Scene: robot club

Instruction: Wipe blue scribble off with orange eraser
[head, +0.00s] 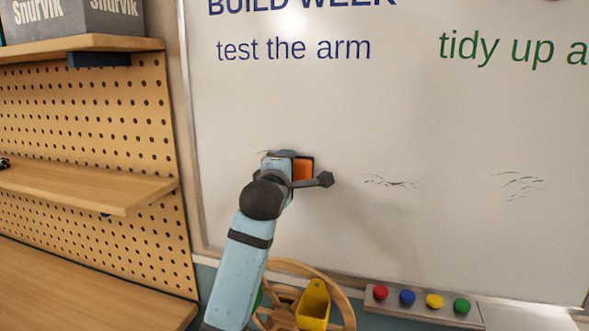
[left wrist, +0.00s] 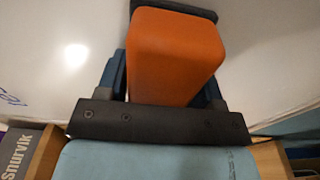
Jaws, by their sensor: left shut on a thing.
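My left gripper (head: 302,168) is up at the whiteboard (head: 400,120), left of the board's middle. It is shut on the orange eraser (head: 303,169). In the left wrist view the eraser (left wrist: 175,58) sits between the two fingers, its dark pad end turned to the board. Whether the pad touches the board I cannot tell. A faint thin mark (head: 265,153) shows at the gripper's upper left edge. No clear blue scribble shows; the arm and gripper hide the board behind them. My right gripper is not in view.
Dark scribbles (head: 390,182) and greenish ones (head: 520,185) are to the right. Lettering (head: 293,48) is above. Below are a tray (head: 425,309) with several coloured round pieces, a yellow holder (head: 313,305) and a wooden ring (head: 345,300). A pegboard with shelves (head: 90,185) stands left.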

